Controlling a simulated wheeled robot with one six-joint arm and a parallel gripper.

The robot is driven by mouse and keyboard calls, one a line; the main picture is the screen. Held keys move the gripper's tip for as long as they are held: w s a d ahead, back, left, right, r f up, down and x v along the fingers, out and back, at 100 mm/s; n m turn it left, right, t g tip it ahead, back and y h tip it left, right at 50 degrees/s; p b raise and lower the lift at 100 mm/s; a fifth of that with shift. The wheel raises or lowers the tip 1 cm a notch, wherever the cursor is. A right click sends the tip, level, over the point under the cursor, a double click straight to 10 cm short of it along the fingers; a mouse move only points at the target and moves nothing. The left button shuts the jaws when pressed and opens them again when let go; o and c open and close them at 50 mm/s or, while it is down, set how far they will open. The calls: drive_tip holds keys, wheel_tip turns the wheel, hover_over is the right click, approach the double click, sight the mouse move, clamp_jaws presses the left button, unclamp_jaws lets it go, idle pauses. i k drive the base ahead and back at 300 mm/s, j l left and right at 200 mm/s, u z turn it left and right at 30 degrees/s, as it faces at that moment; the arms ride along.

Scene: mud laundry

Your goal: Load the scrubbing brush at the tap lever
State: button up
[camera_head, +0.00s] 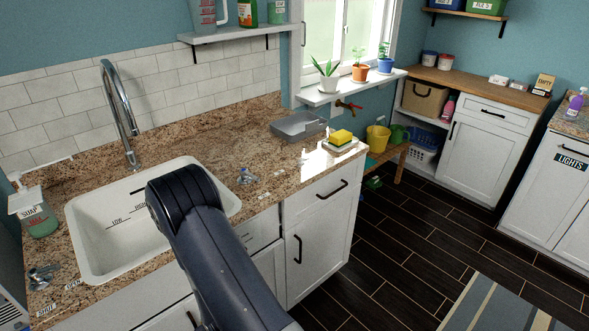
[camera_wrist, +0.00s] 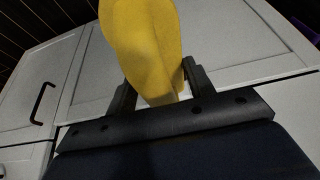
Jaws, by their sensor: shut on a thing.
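My gripper (camera_wrist: 160,86) is shut on a smooth yellow thing (camera_wrist: 143,35) in the wrist view. The yellow thing rises between the two dark fingers and runs out of the top of the picture. I see no bristles, so I cannot tell for sure that it is the scrubbing brush. In the head view my arm hides the gripper and what it holds. The chrome tap (camera_head: 118,105) stands upright behind the white sink (camera_head: 82,222). Small metal fittings lie on the counter right of the sink (camera_head: 245,176) and at its front left (camera_head: 42,276); I cannot tell which is the tap lever.
A soap bottle (camera_head: 38,215) stands left of the sink. A grey tray (camera_head: 298,126) and a yellow-green sponge (camera_head: 342,137) sit on the granite counter's right part. White cabinet doors (camera_wrist: 205,40) fill the wrist view's background.

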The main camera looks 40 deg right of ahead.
sight(244, 172)
drive_tip(key=k+l, duration=0.1)
drive_tip(key=l, duration=0.75)
drive_tip(key=k+l, duration=0.1)
drive_tip(key=l, duration=0.8)
